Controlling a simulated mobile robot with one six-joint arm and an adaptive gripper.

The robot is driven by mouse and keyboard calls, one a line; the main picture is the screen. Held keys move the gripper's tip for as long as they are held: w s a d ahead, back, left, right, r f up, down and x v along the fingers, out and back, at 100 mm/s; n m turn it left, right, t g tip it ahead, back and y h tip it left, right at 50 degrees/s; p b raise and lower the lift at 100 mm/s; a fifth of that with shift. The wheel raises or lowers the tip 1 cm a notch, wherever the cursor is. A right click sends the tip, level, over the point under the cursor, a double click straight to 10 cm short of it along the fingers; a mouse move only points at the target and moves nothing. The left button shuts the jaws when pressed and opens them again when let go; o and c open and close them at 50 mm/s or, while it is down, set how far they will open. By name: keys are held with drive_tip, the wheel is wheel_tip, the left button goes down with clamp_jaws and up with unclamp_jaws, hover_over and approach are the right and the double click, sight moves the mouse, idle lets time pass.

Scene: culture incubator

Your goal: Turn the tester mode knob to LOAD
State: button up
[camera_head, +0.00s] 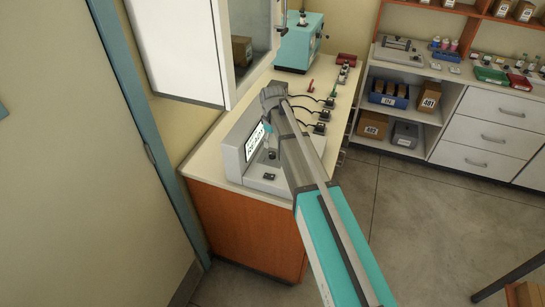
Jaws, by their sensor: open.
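The tester (232,163) is a grey box with a white lit display (255,141), at the front left of the counter. A small dark part (268,177) shows on its low front section; I cannot tell whether this is the mode knob, and no LOAD marking is readable. My arm reaches over the counter from the lower right and bends down at the wrist in front of the display. My gripper (271,155) points down close to the tester, open, small and partly hidden by my arm. I cannot tell whether it touches anything.
Several small dark devices with cables (320,128) line the counter behind my arm. A teal machine (299,44) stands at the back. A white wall cabinet (180,45) hangs above the counter's left side. Shelves with boxes and drawers (490,135) stand at right. The floor between is clear.

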sight(272, 153)
drive_tip(key=shift+f+b, duration=2.95)
drive_tip(key=shift+f, duration=0.3)
clamp_jaws()
